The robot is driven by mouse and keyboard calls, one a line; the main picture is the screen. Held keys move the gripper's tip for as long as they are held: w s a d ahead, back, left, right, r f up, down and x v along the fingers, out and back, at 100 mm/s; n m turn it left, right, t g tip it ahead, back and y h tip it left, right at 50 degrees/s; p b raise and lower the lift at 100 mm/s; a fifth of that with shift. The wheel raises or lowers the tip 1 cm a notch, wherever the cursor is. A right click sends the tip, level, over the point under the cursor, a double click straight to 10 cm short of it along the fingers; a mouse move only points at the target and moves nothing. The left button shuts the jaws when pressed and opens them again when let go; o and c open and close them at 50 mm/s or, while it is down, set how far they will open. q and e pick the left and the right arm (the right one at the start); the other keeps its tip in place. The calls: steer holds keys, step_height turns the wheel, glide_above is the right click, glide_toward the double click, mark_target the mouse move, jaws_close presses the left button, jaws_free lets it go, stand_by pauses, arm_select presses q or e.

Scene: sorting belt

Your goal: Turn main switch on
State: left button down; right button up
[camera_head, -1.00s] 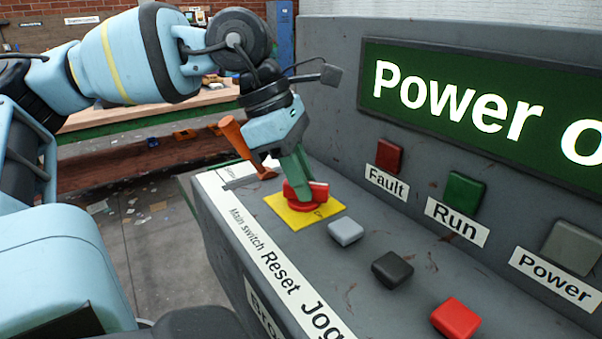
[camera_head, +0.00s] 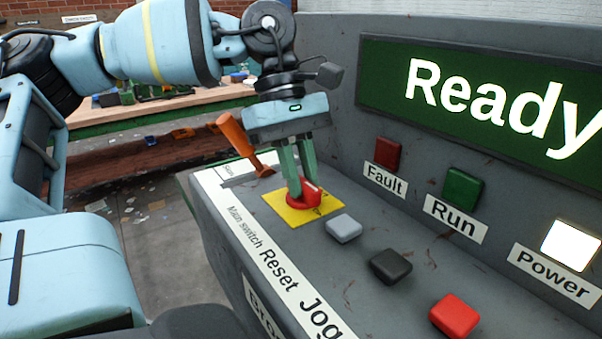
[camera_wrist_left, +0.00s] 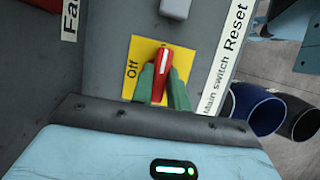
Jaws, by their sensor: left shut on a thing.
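The main switch is a red rotary knob (camera_head: 310,193) on a yellow plate (camera_head: 275,207) on the grey console. In the left wrist view the knob (camera_wrist_left: 162,70) stands lengthwise, with "Off" printed on the yellow plate (camera_wrist_left: 150,49) to its left. My left gripper (camera_head: 299,186) comes down from above with its green fingers closed on the knob's handle. In the wrist view its two fingers (camera_wrist_left: 160,88) sit on either side of the handle. The display (camera_head: 480,95) reads "Ready", and the Power lamp (camera_head: 570,245) is lit white. My right gripper is not in view.
An orange lever (camera_head: 236,145) stands just left of my left gripper. A grey button (camera_head: 343,228), a black button (camera_head: 390,266) and a red button (camera_head: 454,315) line the console. The Fault lamp (camera_head: 387,153) and Run lamp (camera_head: 464,187) look unlit.

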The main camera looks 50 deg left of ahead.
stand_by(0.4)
arm_select(q)
steer(key=c, duration=1.4)
jaws_free()
steer(key=shift+o, duration=0.2)
steer(key=v, duration=0.8)
steer(key=shift+f, duration=0.1)
